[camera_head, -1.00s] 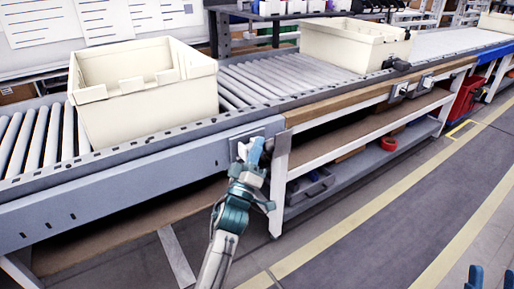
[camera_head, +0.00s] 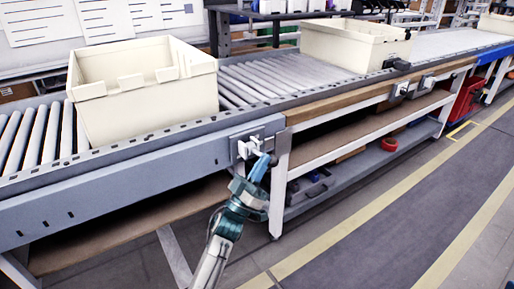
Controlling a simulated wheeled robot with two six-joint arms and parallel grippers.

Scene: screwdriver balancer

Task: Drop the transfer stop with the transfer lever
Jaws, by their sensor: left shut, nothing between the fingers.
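The transfer lever (camera_head: 249,147) is a small white handle on a grey bracket on the front rail of the roller conveyor. It shows in the head view, left of the conveyor's corner post. My left gripper (camera_head: 262,166) is shut and empty, just below and to the right of the lever. Its blue fingertips point up near the lever's lower end; I cannot tell whether they touch it. I cannot make out the transfer stop for certain. My right gripper is not in view.
A cream tote (camera_head: 146,90) stands on the rollers at the left. Another cream tote (camera_head: 350,45) stands further along the line. A lower shelf (camera_head: 365,128) runs under the bench at the right. The floor in front of the bench is clear.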

